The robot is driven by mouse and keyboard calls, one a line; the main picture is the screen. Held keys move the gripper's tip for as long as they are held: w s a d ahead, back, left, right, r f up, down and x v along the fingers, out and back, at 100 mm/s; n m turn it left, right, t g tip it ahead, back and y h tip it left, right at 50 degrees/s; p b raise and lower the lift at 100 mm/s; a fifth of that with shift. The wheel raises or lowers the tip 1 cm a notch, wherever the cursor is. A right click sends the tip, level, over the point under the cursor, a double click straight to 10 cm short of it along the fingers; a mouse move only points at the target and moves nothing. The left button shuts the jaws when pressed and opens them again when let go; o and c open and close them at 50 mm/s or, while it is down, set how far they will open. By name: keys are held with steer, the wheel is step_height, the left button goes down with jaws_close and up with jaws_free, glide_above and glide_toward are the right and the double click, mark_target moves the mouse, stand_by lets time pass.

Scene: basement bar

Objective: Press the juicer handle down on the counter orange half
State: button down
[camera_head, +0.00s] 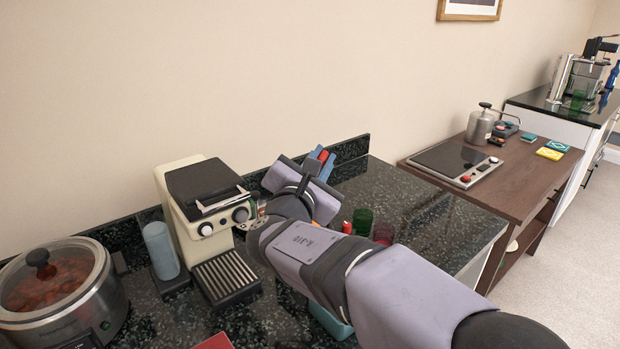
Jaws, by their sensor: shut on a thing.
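My gripper (318,163) is at the back of the dark speckled counter (400,195), right of the cream coffee machine. Its blue fingers are shut on a small red piece (323,155). My wrist hides most of this piece, and I cannot tell whether it is the juicer handle. I cannot make out the juicer's body or the orange half, as my arm covers that part of the counter. A small orange-red thing (346,227) shows just behind my arm, too small to identify.
The coffee machine (188,178), a blue cup (160,250) and a lidded cooker (62,290) stand left. Green (363,217) and red (383,233) cups stand behind my arm. A teal thing (330,322) is partly under it. A wooden table (515,190) stands right.

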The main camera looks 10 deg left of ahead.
step_height(320, 180, down, 4)
steer(key=d+m+b, duration=0.2)
steer(key=m+b, duration=0.1)
steer(key=b, duration=0.4)
steer(key=m+b, duration=0.5)
steer(key=b, duration=0.9)
glide_above(344, 224)
step_height(344, 224, down, 6)
steer(key=shift+a+r, duration=0.15)
steer(key=shift+r, duration=0.05)
step_height(344, 224, down, 2)
steer(key=m+b, duration=0.1)
steer(key=b, duration=0.4)
steer(key=shift+f+m, duration=0.2)
steer(key=shift+m, duration=0.2)
steer(key=c, duration=1.7)
jaws_free()
steer(key=shift+f, duration=0.1)
